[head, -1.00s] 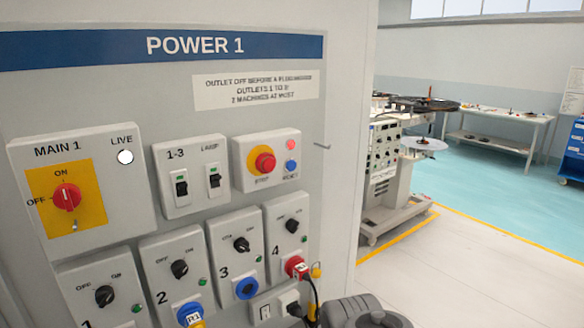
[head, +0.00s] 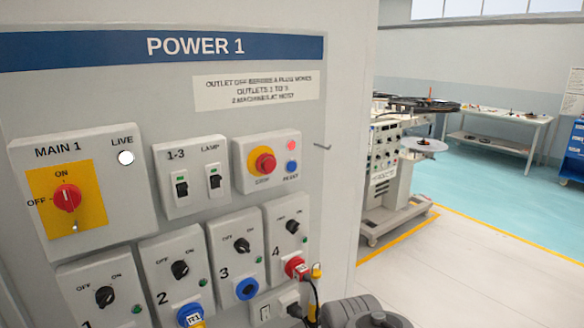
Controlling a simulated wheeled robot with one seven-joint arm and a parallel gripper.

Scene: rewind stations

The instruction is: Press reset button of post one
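The post is a grey panel headed POWER 1 (head: 195,46). A grey box at its upper right holds a red mushroom stop button on a yellow ring (head: 263,161). Right of it, in the same box, is a small blue reset button (head: 291,167) with its label below, and a small red-pink lamp or button (head: 292,145) above. Part of my arm (head: 362,313) shows at the bottom edge, below and right of the box. My gripper's fingers cannot be made out, so I cannot see their state.
The main switch box (head: 118,215) has a red knob on yellow and a white LIVE lamp. Numbered outlet boxes fill the lower panel, with a red plug (head: 296,267) at outlet 4. Open floor (head: 475,275) lies right of the panel.

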